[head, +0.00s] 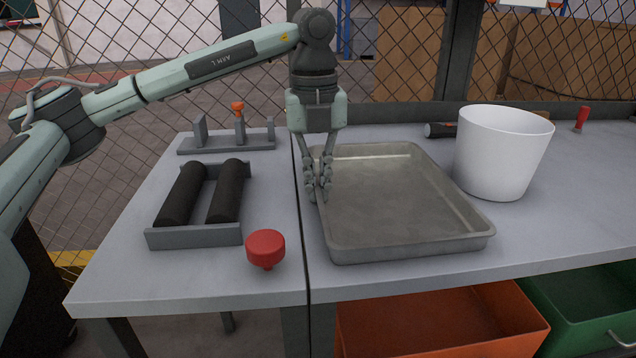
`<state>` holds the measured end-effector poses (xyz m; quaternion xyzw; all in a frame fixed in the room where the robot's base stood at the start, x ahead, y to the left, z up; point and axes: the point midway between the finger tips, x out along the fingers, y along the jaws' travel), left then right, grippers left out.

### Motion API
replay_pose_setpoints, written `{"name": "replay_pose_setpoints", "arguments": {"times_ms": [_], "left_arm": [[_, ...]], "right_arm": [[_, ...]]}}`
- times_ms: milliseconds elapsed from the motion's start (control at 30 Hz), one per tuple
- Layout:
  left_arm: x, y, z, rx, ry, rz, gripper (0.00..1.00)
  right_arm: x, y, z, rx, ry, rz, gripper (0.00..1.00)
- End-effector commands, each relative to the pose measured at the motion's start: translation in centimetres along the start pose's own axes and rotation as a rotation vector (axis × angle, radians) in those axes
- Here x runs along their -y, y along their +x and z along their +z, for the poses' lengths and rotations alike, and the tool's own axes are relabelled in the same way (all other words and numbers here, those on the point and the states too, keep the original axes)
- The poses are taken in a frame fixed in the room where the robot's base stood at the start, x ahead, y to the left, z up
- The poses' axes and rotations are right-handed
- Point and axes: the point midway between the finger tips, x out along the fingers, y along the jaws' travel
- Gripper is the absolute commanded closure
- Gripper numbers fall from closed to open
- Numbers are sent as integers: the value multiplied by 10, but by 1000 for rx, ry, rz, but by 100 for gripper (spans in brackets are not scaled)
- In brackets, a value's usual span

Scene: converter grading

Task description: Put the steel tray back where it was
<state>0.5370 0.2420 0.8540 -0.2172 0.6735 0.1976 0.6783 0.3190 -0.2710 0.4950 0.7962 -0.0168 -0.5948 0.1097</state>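The steel tray (395,205) is a shallow, empty grey pan lying on the right-hand table, just right of the seam between the two tabletops. It looks flat on the surface. My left gripper (319,190) points straight down at the tray's left rim, with its fingers close together on either side of the rim. It looks shut on that rim, though the fingertips partly hide the contact. My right gripper is not in view.
A white bucket (500,152) stands close to the tray's right. On the left table are a grey roller stand (194,236) with two black rollers, a red knob (265,248) and a grey rack (228,145). Orange (440,325) and green (585,305) bins sit below. A mesh fence rises behind.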

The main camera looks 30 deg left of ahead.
Motion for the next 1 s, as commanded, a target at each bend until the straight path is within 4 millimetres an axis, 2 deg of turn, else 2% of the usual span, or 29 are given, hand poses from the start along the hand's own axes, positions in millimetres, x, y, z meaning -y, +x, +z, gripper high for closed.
{"name": "replay_pose_setpoints", "arguments": {"times_ms": [33,133,400,533,667,1000], "left_arm": [[0,0,0,0,0,0,87],[0,0,0,0,1,0,74],[0,-1,0,0,1,0,74],[1,-7,0,1,0,-1,74],[1,-28,0,2,1,-2,74],[1,-101,0,1,1,-2,74]], "right_arm": [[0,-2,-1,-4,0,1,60],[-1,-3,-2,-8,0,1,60],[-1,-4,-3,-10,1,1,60],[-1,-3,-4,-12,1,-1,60],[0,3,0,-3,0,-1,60],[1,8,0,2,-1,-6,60]]}}
